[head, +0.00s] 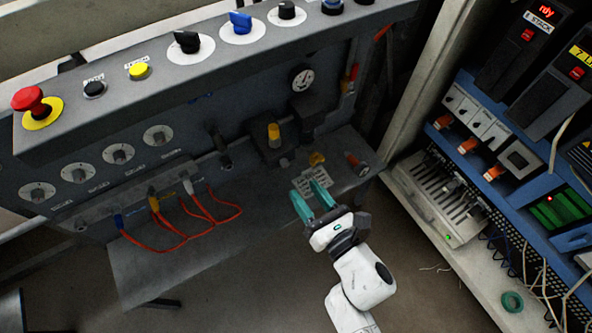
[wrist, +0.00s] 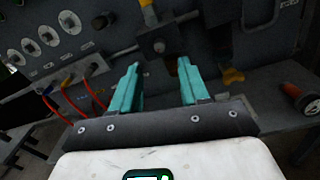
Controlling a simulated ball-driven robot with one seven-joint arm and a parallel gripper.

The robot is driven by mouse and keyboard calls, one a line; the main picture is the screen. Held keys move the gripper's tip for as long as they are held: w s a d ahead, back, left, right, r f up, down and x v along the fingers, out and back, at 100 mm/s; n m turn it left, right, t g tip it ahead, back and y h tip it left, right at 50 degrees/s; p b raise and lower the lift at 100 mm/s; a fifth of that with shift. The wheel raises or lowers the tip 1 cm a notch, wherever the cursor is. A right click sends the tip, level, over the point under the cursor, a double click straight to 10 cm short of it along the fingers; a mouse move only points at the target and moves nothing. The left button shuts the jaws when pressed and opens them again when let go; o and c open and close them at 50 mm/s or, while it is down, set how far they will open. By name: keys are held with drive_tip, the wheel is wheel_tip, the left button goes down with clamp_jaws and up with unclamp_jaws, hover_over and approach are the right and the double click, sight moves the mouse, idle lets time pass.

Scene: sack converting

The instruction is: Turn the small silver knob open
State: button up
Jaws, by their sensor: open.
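My gripper (head: 306,190) is open and empty, its two teal fingers reaching toward the lower part of the grey machine panel. In the wrist view the fingers stand apart, with free space between the tips (wrist: 160,66). A small round silver-grey knob (wrist: 159,46) shows on a dark block just beyond and between the fingertips, under a yellow-ended handle. The fingers look apart from it. In the head view this knob is too small to make out surely. The block (head: 265,152) with its yellow-orange handle (head: 273,132) stands beyond the fingers.
A yellow wing valve (head: 317,158) and a red-ended cylinder (head: 356,163) lie right of the block. Red cables (head: 205,210) hang at left. The console (head: 120,95) carries several knobs and a red emergency button (head: 31,99). A blue equipment rack (head: 470,150) stands at right.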

sight(286, 166)
drive_tip(key=x, duration=0.7)
drive_tip(key=shift+w+a+b, duration=0.1)
drive_tip(key=shift+b, duration=0.3)
clamp_jaws()
